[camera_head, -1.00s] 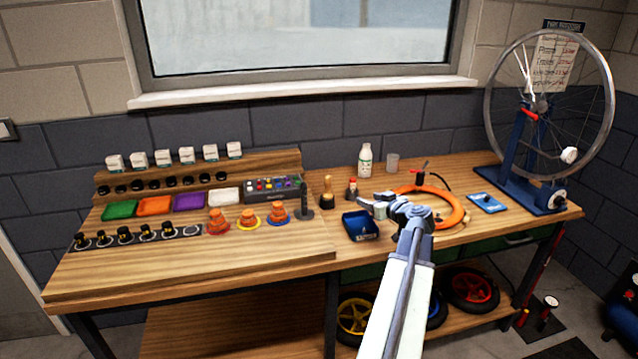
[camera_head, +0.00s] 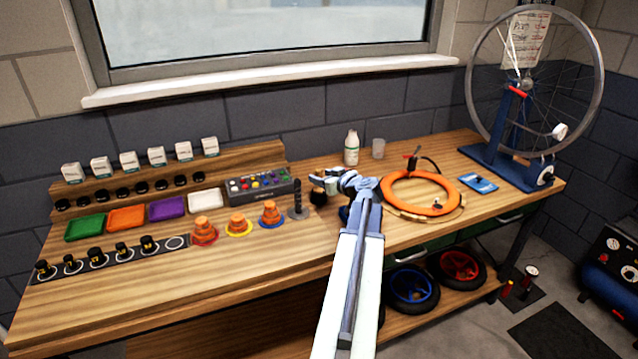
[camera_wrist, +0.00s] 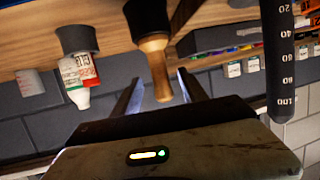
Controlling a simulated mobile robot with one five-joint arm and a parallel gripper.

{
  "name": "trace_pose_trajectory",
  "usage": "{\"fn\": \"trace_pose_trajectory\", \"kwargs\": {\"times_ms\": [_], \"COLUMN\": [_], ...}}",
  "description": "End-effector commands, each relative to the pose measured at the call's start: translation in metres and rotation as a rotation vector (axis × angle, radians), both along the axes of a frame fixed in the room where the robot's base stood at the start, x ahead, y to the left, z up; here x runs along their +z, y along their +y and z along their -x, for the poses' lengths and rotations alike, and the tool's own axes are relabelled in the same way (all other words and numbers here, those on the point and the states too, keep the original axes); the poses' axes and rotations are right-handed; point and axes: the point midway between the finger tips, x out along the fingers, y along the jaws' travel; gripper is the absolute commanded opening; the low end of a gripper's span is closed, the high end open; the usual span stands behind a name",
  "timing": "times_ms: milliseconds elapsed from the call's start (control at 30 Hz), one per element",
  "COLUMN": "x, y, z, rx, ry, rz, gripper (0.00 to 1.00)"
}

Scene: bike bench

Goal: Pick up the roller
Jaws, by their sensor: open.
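A tool with a light wooden handle (camera_wrist: 156,68) and a thick black base (camera_wrist: 147,18), which I take to be the roller, stands on the bench. In the wrist view it appears upside down, with the handle's end between my open fingers. My gripper (camera_wrist: 160,76) shows a dark finger on either side of the handle; I cannot tell if they touch it. In the head view my gripper (camera_head: 334,183) is over the bench's middle and hides the handle; only the dark base (camera_head: 318,198) shows beside it.
On the other side is a dark upright cylinder with a scale (camera_wrist: 281,60), also in the head view (camera_head: 298,206). An orange ring (camera_head: 398,193) lies to the right.

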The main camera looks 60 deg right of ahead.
Motion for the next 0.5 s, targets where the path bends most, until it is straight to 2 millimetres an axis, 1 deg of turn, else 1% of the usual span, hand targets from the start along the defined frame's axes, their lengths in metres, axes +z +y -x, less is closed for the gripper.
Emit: {"fn": "trace_pose_trajectory", "kwargs": {"times_ms": [67, 167, 300, 400, 500], "x": [-0.001, -0.005, -0.014, -0.017, -0.016], "y": [-0.001, -0.005, -0.014, -0.019, -0.019], "z": [-0.001, -0.010, -0.033, -0.044, -0.045], "rx": [-0.001, -0.001, 0.000, -0.001, -0.001], "ry": [0.000, 0.000, -0.001, -0.001, 0.000], "rz": [0.000, -0.001, 0.000, 0.000, -0.001], "gripper": [0.51, 0.51, 0.51, 0.51, 0.51]}}
